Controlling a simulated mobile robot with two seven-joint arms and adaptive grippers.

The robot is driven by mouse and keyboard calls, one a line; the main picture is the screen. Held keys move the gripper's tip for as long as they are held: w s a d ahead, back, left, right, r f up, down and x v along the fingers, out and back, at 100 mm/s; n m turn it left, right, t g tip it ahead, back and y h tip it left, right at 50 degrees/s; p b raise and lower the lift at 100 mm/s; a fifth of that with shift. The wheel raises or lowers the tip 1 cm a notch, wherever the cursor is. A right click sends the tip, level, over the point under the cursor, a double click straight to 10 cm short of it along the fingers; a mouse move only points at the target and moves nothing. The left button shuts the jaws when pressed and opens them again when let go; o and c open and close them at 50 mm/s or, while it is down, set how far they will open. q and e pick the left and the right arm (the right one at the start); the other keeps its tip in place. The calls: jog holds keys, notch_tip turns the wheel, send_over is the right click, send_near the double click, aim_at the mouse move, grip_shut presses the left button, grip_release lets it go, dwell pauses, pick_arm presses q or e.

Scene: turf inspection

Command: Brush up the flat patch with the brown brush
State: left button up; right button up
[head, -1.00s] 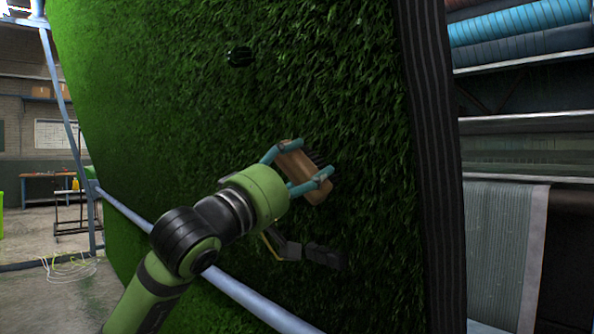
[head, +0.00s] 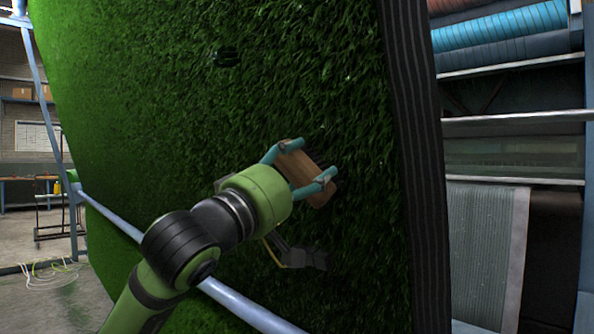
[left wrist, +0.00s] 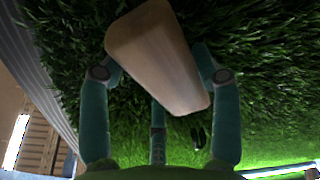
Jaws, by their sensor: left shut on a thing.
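The brown brush (head: 304,170) has a wooden block back, and my left gripper (head: 306,172) is shut on it. In the left wrist view the brush (left wrist: 158,55) sits between the teal fingers, its wooden back towards the camera and its bristles hidden. The brush is in front of the green turf (head: 150,130) and close to it; I cannot tell whether the bristles touch it. I cannot make out the edges of a flat patch. My right gripper does not show.
A small dark green object (head: 227,57) is on the turf at the upper middle. A dark striped strip (head: 415,150) edges the turf on the right, with shelved rolls (head: 500,28) beyond. A pale blue bar (head: 235,300) crosses low in front of the turf.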

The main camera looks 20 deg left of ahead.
pick_arm(q)
jog(key=shift+s+d, duration=0.25)
jog(key=shift+d, duration=0.4)
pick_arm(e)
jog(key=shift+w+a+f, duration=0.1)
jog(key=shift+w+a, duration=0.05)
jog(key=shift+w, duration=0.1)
